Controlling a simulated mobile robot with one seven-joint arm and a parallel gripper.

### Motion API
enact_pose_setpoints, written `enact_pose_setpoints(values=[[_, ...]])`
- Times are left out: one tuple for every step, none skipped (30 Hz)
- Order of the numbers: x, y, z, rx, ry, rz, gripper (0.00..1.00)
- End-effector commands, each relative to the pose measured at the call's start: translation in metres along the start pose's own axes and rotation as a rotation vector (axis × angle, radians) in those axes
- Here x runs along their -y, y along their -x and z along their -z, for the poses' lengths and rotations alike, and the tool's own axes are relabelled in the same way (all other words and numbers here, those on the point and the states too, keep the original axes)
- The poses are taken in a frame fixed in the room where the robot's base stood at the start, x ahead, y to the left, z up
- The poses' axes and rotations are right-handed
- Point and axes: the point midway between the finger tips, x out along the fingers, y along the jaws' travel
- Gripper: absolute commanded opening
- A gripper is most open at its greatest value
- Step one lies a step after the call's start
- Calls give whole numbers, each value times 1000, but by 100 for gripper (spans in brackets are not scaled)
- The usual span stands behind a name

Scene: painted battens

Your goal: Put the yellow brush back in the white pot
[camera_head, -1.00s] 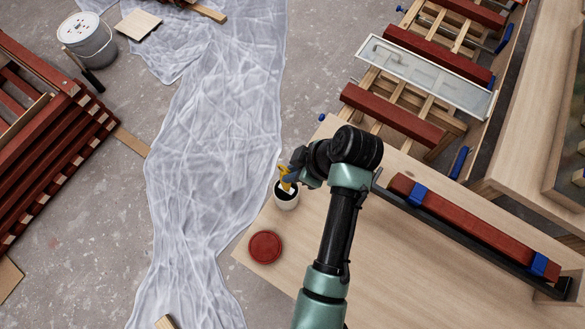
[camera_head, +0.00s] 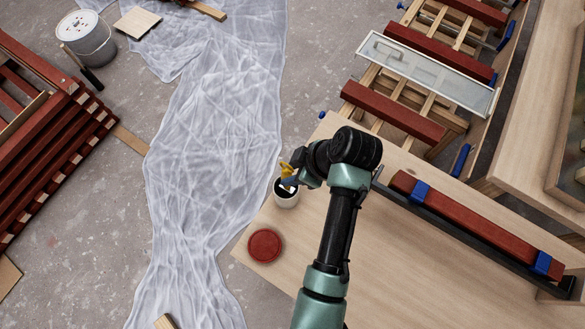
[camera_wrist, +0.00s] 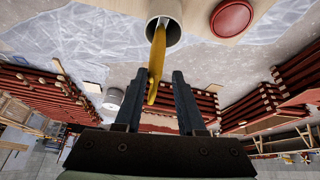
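The white pot (camera_head: 286,202) stands upright near the left corner of the wooden tabletop; it also shows at the top of the wrist view (camera_wrist: 161,8). The yellow brush (camera_head: 286,168) stands tilted in the pot, its handle sticking out above the rim. In the wrist view the brush handle (camera_wrist: 156,65) reaches back from the pot's dark mouth to between my fingers, nearer the left one. My gripper (camera_wrist: 163,76) is open, with a visible gap beside the handle. Whether the left finger touches the handle I cannot tell. The brush's lower end is hidden in the pot.
A round red lid (camera_head: 265,246) lies near the pot on the tabletop (camera_head: 400,270). A red batten (camera_head: 480,230) lies in a blue-ended clamp to the right. Plastic sheeting (camera_head: 215,150) covers the floor to the left.

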Motion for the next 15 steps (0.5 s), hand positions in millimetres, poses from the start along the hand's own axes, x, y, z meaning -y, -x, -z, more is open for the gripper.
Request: enact_pose_setpoints(values=[[0, 0, 0, 0, 0, 0, 50], [0, 0, 0, 0, 0, 0, 52], [0, 0, 0, 0, 0, 0, 52], [0, 0, 0, 0, 0, 0, 52], [0, 0, 0, 0, 0, 0, 52], [0, 0, 0, 0, 0, 0, 52], [0, 0, 0, 0, 0, 0, 52], [0, 0, 0, 0, 0, 0, 52], [0, 0, 0, 1, 0, 1, 52], [0, 0, 0, 1, 0, 1, 52], [0, 1, 0, 0, 0, 0, 52], [0, 3, 0, 0, 0, 0, 52], [0, 5, 0, 0, 0, -1, 52], [-1, 8, 0, 0, 0, -2, 52], [-1, 13, 0, -1, 0, -3, 52]])
